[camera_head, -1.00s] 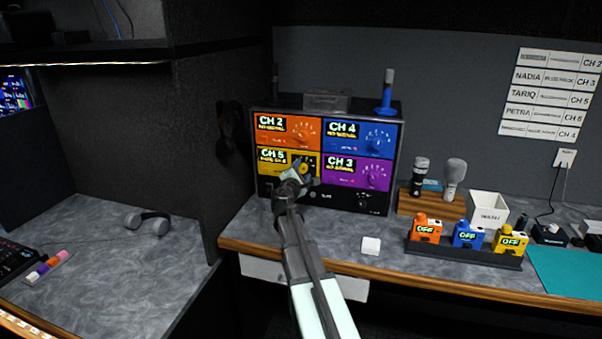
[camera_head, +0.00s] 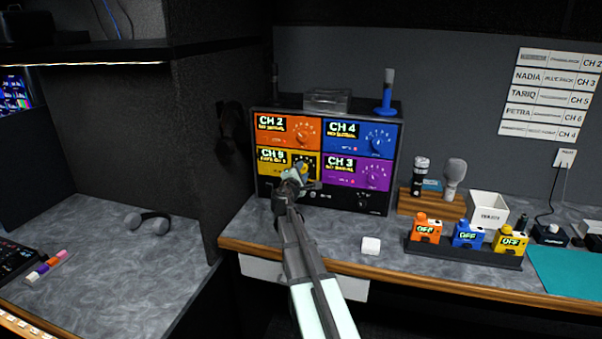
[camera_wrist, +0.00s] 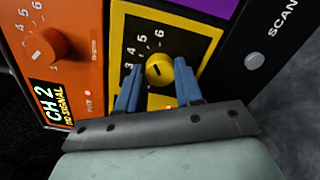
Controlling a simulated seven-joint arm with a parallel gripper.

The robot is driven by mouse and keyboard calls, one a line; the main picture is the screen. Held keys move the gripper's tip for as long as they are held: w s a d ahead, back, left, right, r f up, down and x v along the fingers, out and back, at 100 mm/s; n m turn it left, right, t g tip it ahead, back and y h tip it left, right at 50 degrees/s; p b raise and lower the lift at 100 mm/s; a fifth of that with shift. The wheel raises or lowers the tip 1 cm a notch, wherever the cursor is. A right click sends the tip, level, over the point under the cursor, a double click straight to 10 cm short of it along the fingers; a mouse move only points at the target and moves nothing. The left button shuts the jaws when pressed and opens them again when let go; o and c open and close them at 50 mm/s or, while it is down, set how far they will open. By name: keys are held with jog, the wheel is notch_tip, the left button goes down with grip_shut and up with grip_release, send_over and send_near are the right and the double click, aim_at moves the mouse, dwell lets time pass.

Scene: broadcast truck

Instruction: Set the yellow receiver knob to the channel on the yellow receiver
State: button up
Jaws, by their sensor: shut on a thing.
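The yellow receiver (camera_head: 268,166) is the lower left panel of the rack, partly hidden by my gripper. Its display reads CH and a blurred digit that looks like 6 or 8. In the wrist view the yellow receiver's panel (camera_wrist: 130,28) shows dial numbers 3 to 6 above the yellow receiver knob (camera_wrist: 160,70). The knob has a short dark mark on its face. My gripper (camera_head: 298,172) is at the panel; in the wrist view its blue fingers (camera_wrist: 157,86) are shut on the knob, one on each side. A small red light shows below the knob.
The orange receiver (camera_head: 289,130) reads CH 2, the blue one (camera_head: 360,136) CH 4, the purple one (camera_head: 355,173) CH 3. A rack of packs (camera_head: 465,252) reading OFF stands at right. Name strips (camera_head: 550,95) with channels hang on the wall. A white block (camera_head: 371,245) lies near the desk edge.

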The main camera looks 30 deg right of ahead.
jog(key=shift+m, duration=2)
jog(key=o, duration=1)
jog(key=shift+o, duration=0.2)
jog(key=v, duration=1.3)
jog(key=shift+s+a, duration=0.25)
jog(key=shift+s, duration=0.05)
